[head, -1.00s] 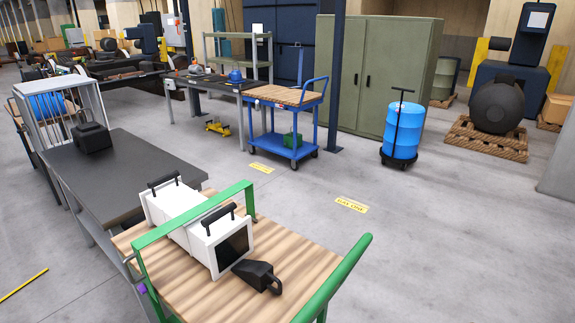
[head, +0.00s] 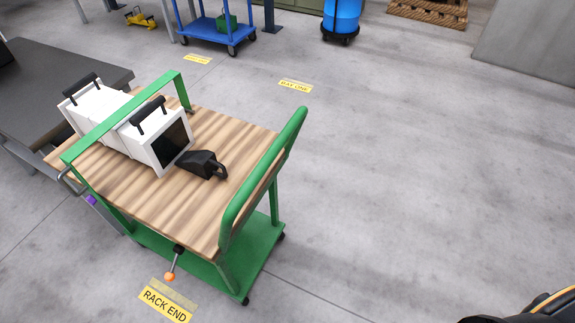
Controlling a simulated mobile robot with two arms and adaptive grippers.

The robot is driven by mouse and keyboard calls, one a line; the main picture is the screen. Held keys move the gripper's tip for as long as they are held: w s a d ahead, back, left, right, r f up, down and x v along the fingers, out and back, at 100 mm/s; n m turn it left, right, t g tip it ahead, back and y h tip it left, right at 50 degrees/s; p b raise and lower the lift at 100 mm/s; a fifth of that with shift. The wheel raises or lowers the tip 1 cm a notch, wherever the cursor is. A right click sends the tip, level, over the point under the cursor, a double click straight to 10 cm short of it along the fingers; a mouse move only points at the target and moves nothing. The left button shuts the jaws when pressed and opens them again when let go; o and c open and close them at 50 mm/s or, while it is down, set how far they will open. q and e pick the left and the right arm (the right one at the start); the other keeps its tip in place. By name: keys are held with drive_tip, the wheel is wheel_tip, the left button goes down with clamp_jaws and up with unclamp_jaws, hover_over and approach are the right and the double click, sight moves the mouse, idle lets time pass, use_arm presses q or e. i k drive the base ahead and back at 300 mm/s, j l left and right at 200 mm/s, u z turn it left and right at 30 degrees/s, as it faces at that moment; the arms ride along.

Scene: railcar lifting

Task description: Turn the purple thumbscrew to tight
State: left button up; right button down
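The purple thumbscrew (head: 90,199) is a small purple spot at the left side of the green cart (head: 180,90), just below the wooden top. It sits by the foot of the green bar that arches over the top, close to a grey hooked bar. It is too small to tell how tight it is. Neither of my grippers shows in the head view. Only a dark and yellow-orange part, probably of my own body, shows at the bottom right corner.
A white box with black handles (head: 88,105) and a black hooked block (head: 203,165) rest on the wooden top. An orange-tipped lever (head: 170,276) sticks out below its near edge. A dark table (head: 60,85) stands close at left. The floor at right is clear.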

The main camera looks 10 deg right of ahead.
sight(91, 200)
drive_tip(key=z, duration=0.2)
drive_tip(key=u, duration=1.45)
